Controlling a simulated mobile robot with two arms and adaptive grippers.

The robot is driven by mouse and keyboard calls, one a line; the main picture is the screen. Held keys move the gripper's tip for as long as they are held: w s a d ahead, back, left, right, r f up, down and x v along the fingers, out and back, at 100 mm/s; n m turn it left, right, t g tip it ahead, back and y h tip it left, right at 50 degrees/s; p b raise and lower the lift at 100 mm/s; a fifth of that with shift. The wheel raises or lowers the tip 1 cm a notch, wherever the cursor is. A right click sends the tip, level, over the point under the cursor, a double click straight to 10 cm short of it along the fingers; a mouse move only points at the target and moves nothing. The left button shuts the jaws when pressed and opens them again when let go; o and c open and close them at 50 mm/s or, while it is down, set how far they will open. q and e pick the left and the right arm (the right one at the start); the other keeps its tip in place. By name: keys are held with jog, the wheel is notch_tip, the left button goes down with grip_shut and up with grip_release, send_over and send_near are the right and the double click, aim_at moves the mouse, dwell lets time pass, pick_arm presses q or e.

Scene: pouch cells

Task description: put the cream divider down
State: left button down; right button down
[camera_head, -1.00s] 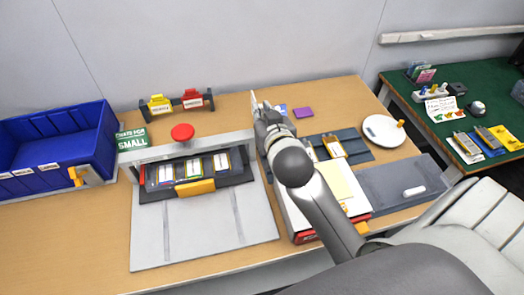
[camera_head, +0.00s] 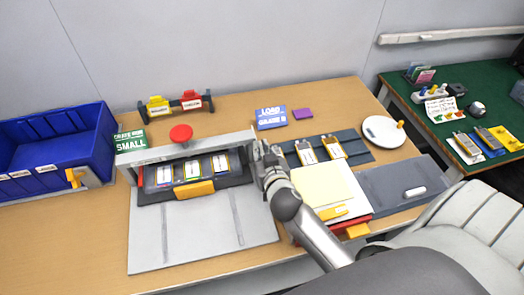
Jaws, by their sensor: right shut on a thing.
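My right gripper (camera_head: 260,150) is shut at the right wall of the grey fixture (camera_head: 145,245). A thin pale edge shows at its fingertips. The held thing is mostly hidden, and I cannot tell if it is a divider. A cream sheet (camera_head: 322,184) lies flat on a white sheet on the red box (camera_head: 362,218), just right of my right gripper and forearm. Several cells with white labels (camera_head: 193,170) lie in the fixture's dark tray, behind its yellow front block (camera_head: 194,190). My left gripper is not in view.
A blue bin (camera_head: 60,145) stands at the left and a red button (camera_head: 181,133) behind the fixture. Two cells (camera_head: 320,150) lie on a dark mat behind the red box. A white round dish (camera_head: 384,131) and grey pad (camera_head: 385,190) are at the right. The fixture's front plate is clear.

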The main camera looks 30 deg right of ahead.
jog(key=c, duration=1.5)
grip_release()
jog(key=shift+f, duration=0.1)
jog(key=shift+o, duration=0.2)
